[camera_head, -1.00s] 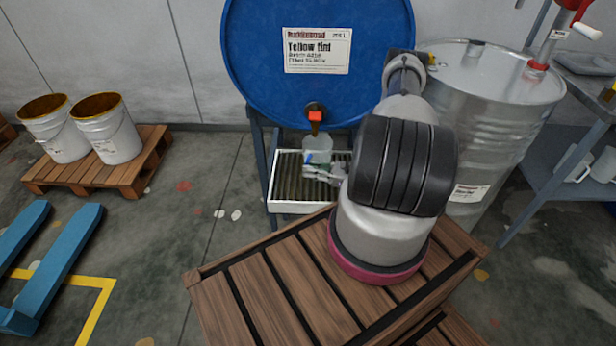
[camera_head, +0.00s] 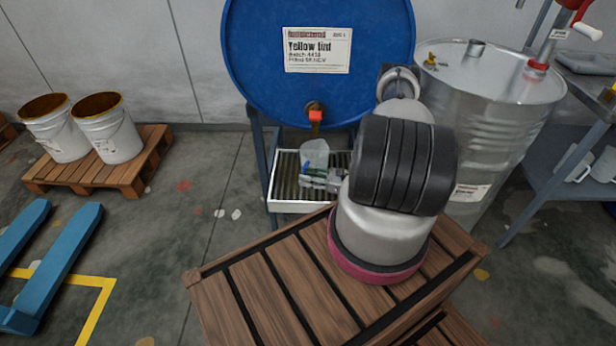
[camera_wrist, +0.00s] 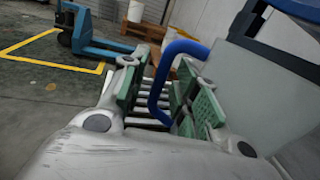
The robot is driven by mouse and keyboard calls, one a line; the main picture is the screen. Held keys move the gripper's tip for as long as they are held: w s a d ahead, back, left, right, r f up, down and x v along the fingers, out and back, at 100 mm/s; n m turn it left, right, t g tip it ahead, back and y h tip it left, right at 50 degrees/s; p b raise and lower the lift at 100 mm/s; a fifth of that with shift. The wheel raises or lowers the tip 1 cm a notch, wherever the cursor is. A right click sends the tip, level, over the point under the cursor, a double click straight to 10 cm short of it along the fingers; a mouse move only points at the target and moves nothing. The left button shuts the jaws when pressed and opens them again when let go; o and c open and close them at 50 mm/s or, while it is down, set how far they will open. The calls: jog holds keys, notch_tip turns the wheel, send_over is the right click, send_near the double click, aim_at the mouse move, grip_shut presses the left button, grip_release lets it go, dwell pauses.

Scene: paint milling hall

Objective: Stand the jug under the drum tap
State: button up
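A translucent pale jug (camera_head: 314,153) with a blue handle (camera_wrist: 157,88) appears to stand upright on the grated drip tray (camera_head: 297,207), below the drum tap (camera_head: 315,115). From this angle I cannot tell whether its mouth is exactly under the spout. The blue drum (camera_head: 318,95) lies on its side above. My gripper (camera_head: 325,179) is low over the tray, at the near side of the jug. In the wrist view my gripper (camera_wrist: 160,97) has its green-padded fingers apart on either side of the handle, with gaps visible. The jug's body (camera_wrist: 262,88) fills the right.
A steel drum (camera_head: 490,100) stands right of the tray, with a bench (camera_head: 565,185) beyond. A wooden crate-like surface (camera_head: 290,290) is in front. Two white buckets (camera_head: 108,135) stand on a pallet (camera_head: 130,178) at left. A blue pallet truck (camera_head: 55,265) is nearer.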

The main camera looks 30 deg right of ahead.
jog(key=shift+r, duration=0.1)
jog(key=shift+s+d, duration=0.25)
jog(key=shift+d, duration=0.05)
jog(key=v, duration=1.1)
jog(key=shift+s+r, duration=0.1)
jog(key=shift+s, duration=0.05)
